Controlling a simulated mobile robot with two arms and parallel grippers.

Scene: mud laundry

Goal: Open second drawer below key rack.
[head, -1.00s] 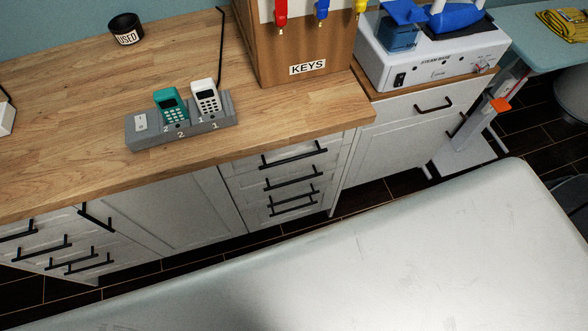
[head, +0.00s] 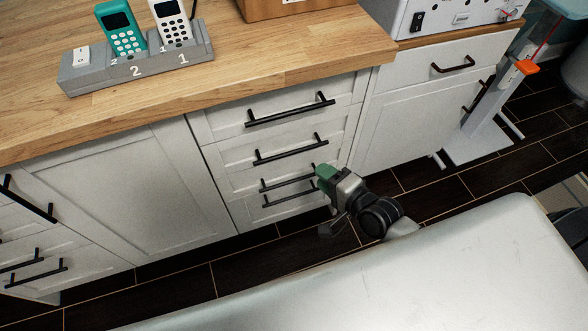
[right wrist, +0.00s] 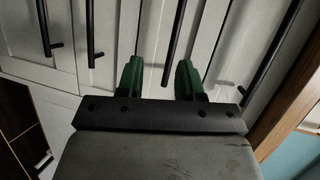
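The second drawer (head: 235,160) is in a white stack of several drawers under the wooden counter. Its black bar handle (head: 290,148) is horizontal, and the drawer looks shut. Only the bottom of the key rack (head: 262,10) shows, above the stack. My right gripper (head: 321,174) is in front of the stack's right side, overlapping the right end of a lower handle in the head view. In the right wrist view, its green fingers (right wrist: 158,75) are spread and empty. The second handle (right wrist: 176,35) appears between them, nearer the right finger; contact is unclear. My left gripper is out of view.
The top drawer handle (head: 290,109) is above, and a lower handle (head: 287,181) is close below. A white cabinet (head: 410,120) stands to the right. Dark floor tiles (head: 250,270) are clear in front. A phone dock (head: 135,68) sits on the counter.

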